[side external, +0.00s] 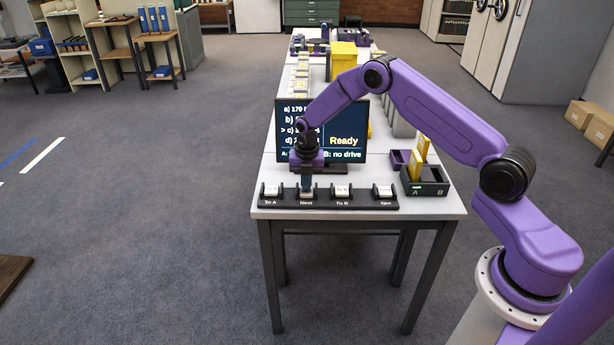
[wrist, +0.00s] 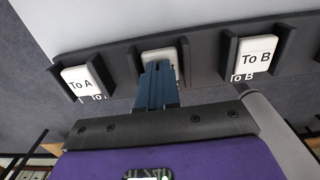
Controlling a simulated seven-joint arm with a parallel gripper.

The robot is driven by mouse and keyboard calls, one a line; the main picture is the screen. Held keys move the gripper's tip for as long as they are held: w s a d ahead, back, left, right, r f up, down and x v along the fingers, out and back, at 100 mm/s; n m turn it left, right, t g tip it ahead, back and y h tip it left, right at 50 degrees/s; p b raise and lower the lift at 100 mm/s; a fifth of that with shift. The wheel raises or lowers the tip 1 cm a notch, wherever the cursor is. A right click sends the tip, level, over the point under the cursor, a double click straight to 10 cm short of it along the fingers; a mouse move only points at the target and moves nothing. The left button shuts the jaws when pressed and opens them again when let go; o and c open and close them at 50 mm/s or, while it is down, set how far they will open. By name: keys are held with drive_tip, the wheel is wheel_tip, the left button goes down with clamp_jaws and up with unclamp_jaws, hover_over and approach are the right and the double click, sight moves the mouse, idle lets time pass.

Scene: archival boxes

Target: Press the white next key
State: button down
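The white next key (side external: 306,194) is the second from the left in a dark key strip at the table's front edge, labelled "Next" below it. In the wrist view the key (wrist: 158,54) is partly hidden behind my fingers. My gripper (side external: 306,186) is directly over this key, pointing down. In the wrist view my gripper's blue fingers (wrist: 158,70) are together with nothing between them, their tips at the key's face. I cannot tell whether they touch it or whether it is pushed in.
The "To A" key (side external: 272,190) is to the left; the "To B" key (side external: 342,191) and another key (side external: 384,191) are to the right. A screen (side external: 322,130) reading "Ready" stands behind. A dark tray (side external: 426,181) with yellow items stands at the right.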

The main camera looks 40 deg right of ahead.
wheel_tip(320, 180, up, 14)
idle(0.6)
drive_tip(key=shift+a, duration=0.1)
idle(0.4)
drive_tip(key=s+a+r+m, duration=0.4)
drive_tip(key=s+a, duration=0.3)
drive_tip(key=s, duration=0.3)
drive_tip(key=s+a+r+m, duration=0.3)
drive_tip(key=s+a+r, duration=0.3)
drive_tip(key=s, duration=0.4)
drive_tip(key=s+d+m, duration=0.1)
drive_tip(key=s+m, duration=0.2)
drive_tip(key=s, duration=0.8)
drive_tip(key=s+d+m, duration=0.2)
drive_tip(key=s+m, duration=0.2)
drive_tip(key=s, duration=0.7)
drive_tip(key=shift+s+d+f, duration=0.25)
drive_tip(key=shift+d+f, duration=0.05)
drive_tip(key=shift+f, duration=0.15)
drive_tip(key=shift+w, duration=0.15)
